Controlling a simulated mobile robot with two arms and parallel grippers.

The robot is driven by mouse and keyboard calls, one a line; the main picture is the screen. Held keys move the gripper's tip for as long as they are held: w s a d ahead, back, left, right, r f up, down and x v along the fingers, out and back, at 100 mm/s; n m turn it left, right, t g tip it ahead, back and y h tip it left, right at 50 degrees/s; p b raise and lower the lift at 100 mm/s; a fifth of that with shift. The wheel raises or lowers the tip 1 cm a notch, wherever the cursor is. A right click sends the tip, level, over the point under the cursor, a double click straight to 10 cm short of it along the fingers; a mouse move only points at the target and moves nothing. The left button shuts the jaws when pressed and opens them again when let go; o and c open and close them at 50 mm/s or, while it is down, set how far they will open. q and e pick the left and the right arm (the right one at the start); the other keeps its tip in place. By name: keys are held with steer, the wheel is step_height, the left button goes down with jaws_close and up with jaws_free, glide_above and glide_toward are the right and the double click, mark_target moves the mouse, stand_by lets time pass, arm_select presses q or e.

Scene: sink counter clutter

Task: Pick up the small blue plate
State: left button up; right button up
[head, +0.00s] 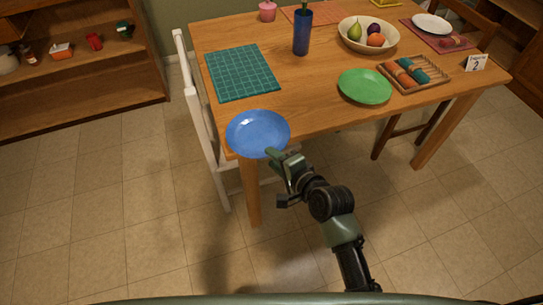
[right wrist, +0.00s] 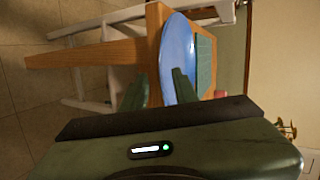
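The small blue plate (head: 258,132) lies at the near left corner of the wooden table, its front rim at the table edge. In the right wrist view the plate (right wrist: 177,50) shows nearly edge-on, with part of its rim between my two fingers. My right gripper (head: 278,154) is at the plate's near right rim. In the right wrist view its green fingers (right wrist: 160,91) stand apart, with a clear gap on the left finger's side. Whether a finger touches the plate I cannot tell. My left gripper is not in view.
A green cutting mat (head: 241,73) lies behind the plate. A green plate (head: 364,86), a bead rack (head: 447,79), a blue cup (head: 302,34) and a fruit bowl (head: 346,42) stand farther right and back. A white chair (head: 207,135) is at the table's left side.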

steer(key=v, duration=0.6)
steer(key=shift+s, duration=0.1)
